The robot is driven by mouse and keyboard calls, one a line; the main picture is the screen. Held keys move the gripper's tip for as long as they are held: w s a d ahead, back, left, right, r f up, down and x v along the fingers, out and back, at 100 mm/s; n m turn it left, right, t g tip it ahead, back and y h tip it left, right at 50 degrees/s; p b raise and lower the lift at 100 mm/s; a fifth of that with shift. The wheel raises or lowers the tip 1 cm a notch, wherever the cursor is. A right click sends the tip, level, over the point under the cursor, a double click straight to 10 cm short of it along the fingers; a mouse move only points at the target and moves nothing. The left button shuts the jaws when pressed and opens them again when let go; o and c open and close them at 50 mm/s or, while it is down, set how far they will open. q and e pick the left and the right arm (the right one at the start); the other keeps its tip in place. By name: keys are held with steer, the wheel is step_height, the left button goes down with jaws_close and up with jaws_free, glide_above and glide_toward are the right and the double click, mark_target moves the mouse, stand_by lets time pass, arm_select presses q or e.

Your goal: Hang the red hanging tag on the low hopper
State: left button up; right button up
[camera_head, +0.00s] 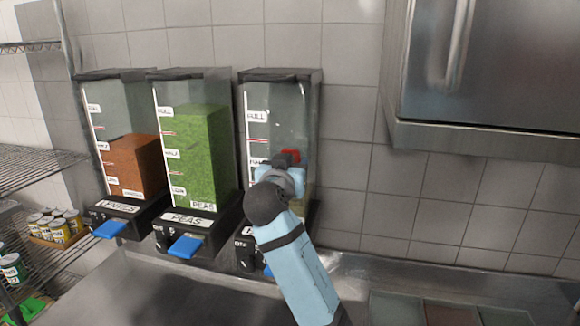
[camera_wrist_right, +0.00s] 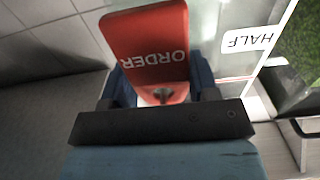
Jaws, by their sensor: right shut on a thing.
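The red hanging tag (camera_head: 290,155) is in front of the right hopper (camera_head: 283,105). In the right wrist view the tag (camera_wrist_right: 146,38) shows the word ORDER upside down. My right gripper (camera_head: 283,162) is shut on the tag, with a blue finger on each side of it in the wrist view (camera_wrist_right: 160,90). The right hopper is mostly clear, and only a little content shows low behind my arm. My arm hides much of its lower front. I cannot tell whether the tag touches the hopper. My left gripper is not in view.
The middle hopper (camera_head: 193,150) holds green peas to a high level. The left hopper (camera_head: 135,165) is about half full of red-brown content. A steel cabinet (camera_head: 490,70) hangs at upper right. Wire shelves with cans (camera_head: 55,228) stand at left. The steel counter (camera_head: 130,285) is clear at front left.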

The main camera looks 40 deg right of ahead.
steer(key=o, duration=1)
steer(key=b+v, duration=0.4)
steer(key=v, duration=0.9)
steer(key=shift+s+a, duration=0.25)
steer(key=shift+s, duration=0.05)
